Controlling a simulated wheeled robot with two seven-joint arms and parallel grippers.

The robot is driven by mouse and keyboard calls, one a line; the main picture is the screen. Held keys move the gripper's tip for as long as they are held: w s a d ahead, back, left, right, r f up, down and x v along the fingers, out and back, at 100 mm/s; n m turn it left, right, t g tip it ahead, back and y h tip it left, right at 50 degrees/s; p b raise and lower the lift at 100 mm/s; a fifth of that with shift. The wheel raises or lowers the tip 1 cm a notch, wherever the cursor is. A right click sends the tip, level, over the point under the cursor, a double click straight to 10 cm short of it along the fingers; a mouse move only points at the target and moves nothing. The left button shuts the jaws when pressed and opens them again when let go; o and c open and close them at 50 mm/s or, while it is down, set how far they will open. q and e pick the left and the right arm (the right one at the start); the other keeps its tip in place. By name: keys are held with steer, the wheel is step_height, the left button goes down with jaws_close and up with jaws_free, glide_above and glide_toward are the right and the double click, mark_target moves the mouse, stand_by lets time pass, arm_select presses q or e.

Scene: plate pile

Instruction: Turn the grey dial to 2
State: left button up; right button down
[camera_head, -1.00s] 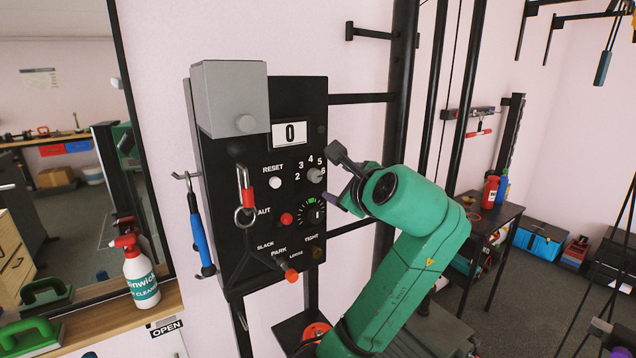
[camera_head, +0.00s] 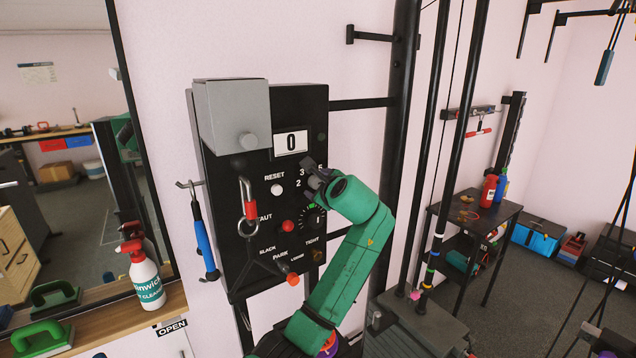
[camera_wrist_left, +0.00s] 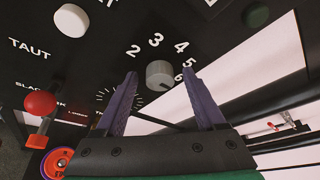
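The grey dial (camera_wrist_left: 159,73) is a round knob on the black panel (camera_head: 235,262), with the numbers 2 to 6 in an arc around it. In the left wrist view, the two purple fingers of my left gripper (camera_head: 316,175) are apart, one on each side of the dial, with a gap to it. I cannot tell whether the fingertips reach past its face. In the head view the gripper covers most of the dial and some numbers. My right gripper is not in view.
The panel also bears a white RESET button (camera_head: 277,189), a red knob (camera_head: 288,226), a red-handled lever (camera_head: 251,209) and an orange-tipped lever (camera_head: 292,279). A grey box (camera_head: 232,112) juts out at its upper left. Black upright posts (camera_head: 403,130) stand to the right.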

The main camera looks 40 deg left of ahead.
arm_select(q)
jaws_close()
